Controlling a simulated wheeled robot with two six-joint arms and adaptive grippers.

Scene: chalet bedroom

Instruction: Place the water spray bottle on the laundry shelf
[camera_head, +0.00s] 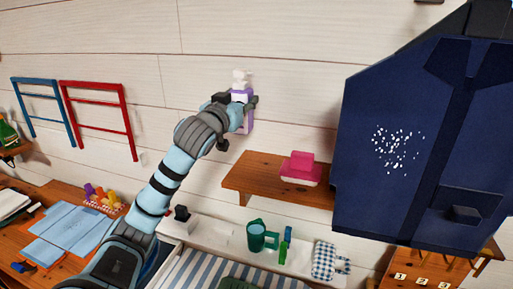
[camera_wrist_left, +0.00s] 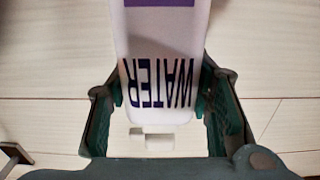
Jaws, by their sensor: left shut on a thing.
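The water spray bottle (camera_head: 247,126) is white and purple with a white spray head. My left gripper (camera_head: 240,103) is shut on it and holds it upright in the air, up and left of the wooden shelf. In the left wrist view, the bottle (camera_wrist_left: 158,40) shows the word WATER upside down, between the two fingers of the left gripper (camera_wrist_left: 160,100). My right gripper is not in view.
Below the shelf are a green mug (camera_head: 258,238) and a checked cloth (camera_head: 325,262). Blue (camera_head: 38,85) and red (camera_head: 98,84) racks are on the left wall. The shelf's left part is bare.

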